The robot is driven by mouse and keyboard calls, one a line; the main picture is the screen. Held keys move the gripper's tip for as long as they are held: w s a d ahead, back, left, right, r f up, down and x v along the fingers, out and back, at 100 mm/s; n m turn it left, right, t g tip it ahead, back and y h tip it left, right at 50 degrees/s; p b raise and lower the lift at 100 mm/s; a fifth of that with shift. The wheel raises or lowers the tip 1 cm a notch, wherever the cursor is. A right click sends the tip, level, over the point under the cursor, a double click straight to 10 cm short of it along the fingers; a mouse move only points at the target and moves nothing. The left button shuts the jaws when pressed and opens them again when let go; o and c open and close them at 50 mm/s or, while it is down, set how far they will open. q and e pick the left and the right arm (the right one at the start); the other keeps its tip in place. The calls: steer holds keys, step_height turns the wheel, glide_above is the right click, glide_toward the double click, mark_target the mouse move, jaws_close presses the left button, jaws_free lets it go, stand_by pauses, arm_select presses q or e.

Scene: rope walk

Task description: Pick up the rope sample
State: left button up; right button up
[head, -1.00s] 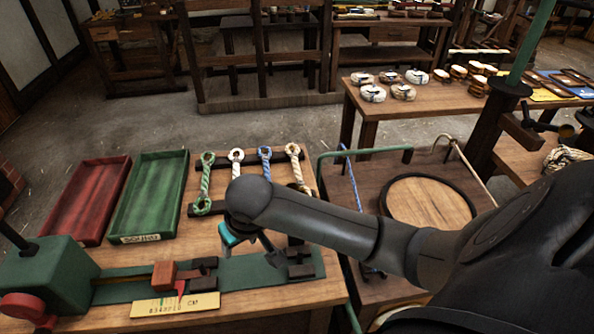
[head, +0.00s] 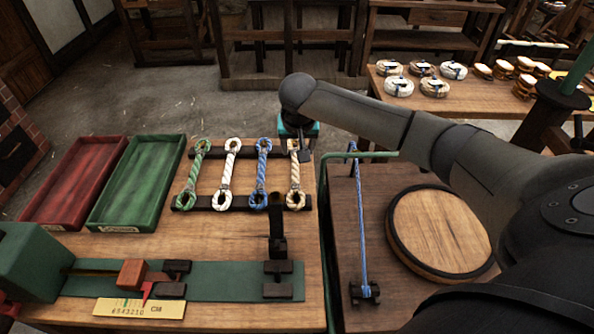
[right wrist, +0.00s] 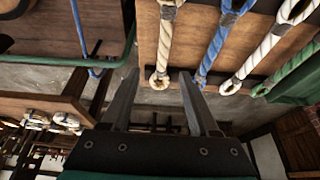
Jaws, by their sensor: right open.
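Several looped rope samples lie side by side on dark rack bars on the wooden bench: a green one (head: 191,178), a white one (head: 228,176), a blue one (head: 262,172) and a tan one (head: 295,178). The frames do not show which one the task means. My right gripper (head: 301,150) is over the far end of the tan sample, partly hidden by its own wrist. In the right wrist view its fingers (right wrist: 158,82) are apart and empty, with the tan sample's end loop (right wrist: 160,80) just past them. My left gripper is out of view.
A red tray (head: 72,222) and a green tray (head: 120,228) stand left of the rack. A green clamp bench (head: 215,283) with a yellow scale card (head: 139,309) lies in front. A taut blue cord (head: 361,225) and a round wooden disc (head: 440,230) are right.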

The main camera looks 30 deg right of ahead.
mark_target(296, 166)
steer(key=x, duration=0.3)
steer(key=shift+b, duration=0.3)
steer(key=shift+w+d+f, duration=0.1)
steer(key=shift+w+f, duration=0.1)
steer(key=shift+f, duration=0.45)
steer(key=b+x, duration=0.1)
steer(key=x, duration=0.2)
steer(key=shift+a+f+b, duration=0.35)
steer(key=shift+f+b, duration=0.05)
steer(key=shift+w+d+f, duration=0.2)
steer(key=shift+w+f, duration=0.05)
steer(key=shift+f, duration=0.3)
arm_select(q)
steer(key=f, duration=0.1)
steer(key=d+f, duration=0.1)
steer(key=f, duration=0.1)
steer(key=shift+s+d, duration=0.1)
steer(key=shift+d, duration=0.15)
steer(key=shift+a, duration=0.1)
arm_select(e)
jaws_close()
